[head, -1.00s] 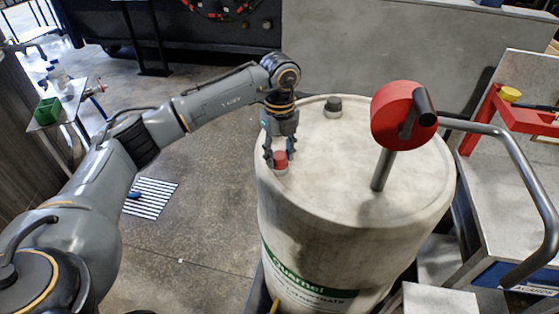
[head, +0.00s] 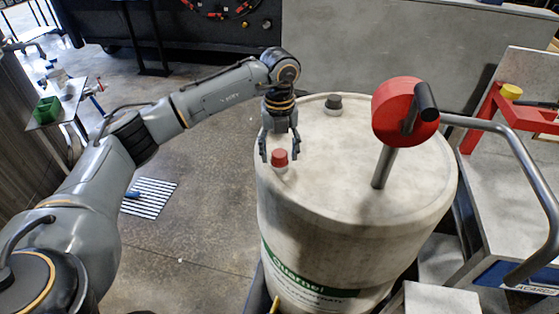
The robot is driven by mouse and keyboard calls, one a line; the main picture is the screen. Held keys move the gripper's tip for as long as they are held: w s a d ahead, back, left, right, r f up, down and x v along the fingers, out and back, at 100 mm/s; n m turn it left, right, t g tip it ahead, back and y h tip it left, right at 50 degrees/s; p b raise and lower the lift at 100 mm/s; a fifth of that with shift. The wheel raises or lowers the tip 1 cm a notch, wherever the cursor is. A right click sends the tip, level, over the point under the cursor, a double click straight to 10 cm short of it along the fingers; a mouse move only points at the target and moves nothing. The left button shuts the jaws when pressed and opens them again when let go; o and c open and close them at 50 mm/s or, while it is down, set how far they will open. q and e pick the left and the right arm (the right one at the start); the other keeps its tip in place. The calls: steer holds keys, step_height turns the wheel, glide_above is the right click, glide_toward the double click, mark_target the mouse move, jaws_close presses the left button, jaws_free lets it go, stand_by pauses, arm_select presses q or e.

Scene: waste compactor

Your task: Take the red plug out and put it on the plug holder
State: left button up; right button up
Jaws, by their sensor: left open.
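The red plug (head: 280,158) sits upright in a light collar near the left edge of the top of a pale drum (head: 330,205). My left gripper (head: 280,151) points down over it, with its fingers spread to either side of the plug. Clear gaps show between the fingers and the plug. A red frame (head: 525,119) with a yellow cap (head: 511,92) on it stands at the right; I cannot tell whether it is the plug holder. My right gripper is not in view.
A dark grey plug (head: 333,104) sits at the back of the drum top. A red wheel with a black handle (head: 400,112) rises from the drum's right side. A bent grey pipe (head: 515,160) passes at the right. The drum's front top is clear.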

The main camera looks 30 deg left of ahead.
arm_select(q)
steer(key=m+b, duration=0.1)
steer(key=m, duration=0.2)
steer(key=shift+m, duration=0.4)
steer(key=m, duration=0.4)
steer(key=shift+b, duration=0.35)
steer(key=m, duration=0.4)
steer(key=shift+m+b, duration=0.3)
steer(key=m, duration=0.3)
steer(key=shift+c, duration=0.2)
jaws_close()
steer(key=n, duration=0.4)
steer(key=shift+n, duration=0.4)
